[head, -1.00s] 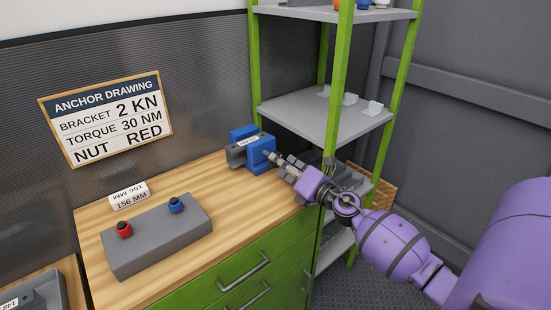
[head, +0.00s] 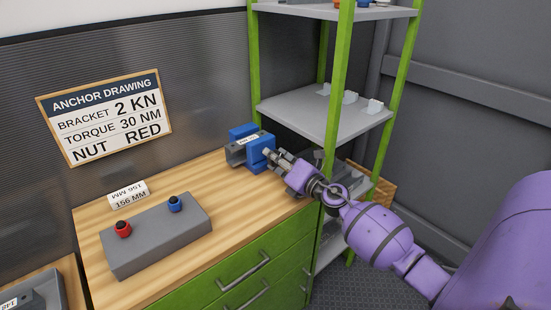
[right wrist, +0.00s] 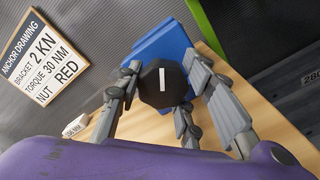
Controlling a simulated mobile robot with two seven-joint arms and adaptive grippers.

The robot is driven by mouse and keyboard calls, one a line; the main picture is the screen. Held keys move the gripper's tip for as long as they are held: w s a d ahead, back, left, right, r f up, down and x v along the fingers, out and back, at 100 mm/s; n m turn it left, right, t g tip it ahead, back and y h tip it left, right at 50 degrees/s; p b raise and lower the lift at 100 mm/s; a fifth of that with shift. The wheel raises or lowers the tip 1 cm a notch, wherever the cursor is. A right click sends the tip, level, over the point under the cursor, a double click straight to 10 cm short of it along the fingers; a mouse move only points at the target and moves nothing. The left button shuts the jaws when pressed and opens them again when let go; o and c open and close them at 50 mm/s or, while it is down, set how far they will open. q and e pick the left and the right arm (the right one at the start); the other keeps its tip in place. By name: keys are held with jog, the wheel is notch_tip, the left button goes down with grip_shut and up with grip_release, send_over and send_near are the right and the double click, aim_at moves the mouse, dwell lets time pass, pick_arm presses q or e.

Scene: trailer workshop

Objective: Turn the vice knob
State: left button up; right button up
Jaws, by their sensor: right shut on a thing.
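The blue vice (head: 261,152) stands at the far right end of the wooden bench top and also shows in the right wrist view (right wrist: 160,45). Its dark round knob (right wrist: 163,86) faces my wrist camera and bears an upright white line. My right gripper (head: 275,158) is at the knob side of the vice. In the right wrist view its fingers (right wrist: 163,78) lie on both sides of the knob, shut on it. In the head view the fingers mostly hide the knob. My left gripper is not in view.
A grey block (head: 158,237) with a red knob (head: 123,229) and a blue knob (head: 175,204) sits front left on the bench. A "156 MM" label (head: 129,195) stands behind it. A green-post shelf (head: 325,115) rises close behind my right gripper.

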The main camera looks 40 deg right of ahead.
jog(key=m, duration=0.1)
jog(key=m+p, duration=0.1)
jog(key=m, duration=0.1)
jog(key=shift+w+r, duration=0.1)
jog(key=shift+r, duration=0.15)
jog(key=shift+f+m+p, duration=0.1)
jog(key=shift+m+p, duration=0.2)
jog(key=shift+m, duration=0.2)
jog(key=shift+f, duration=0.1)
jog(key=o, duration=0.9)
jog(key=shift+o, duration=1)
jog(key=shift+s, duration=0.2)
jog(key=shift+d, duration=0.1)
jog(key=s, duration=0.8)
jog(key=s+d, duration=0.1)
jog(key=s, duration=0.3)
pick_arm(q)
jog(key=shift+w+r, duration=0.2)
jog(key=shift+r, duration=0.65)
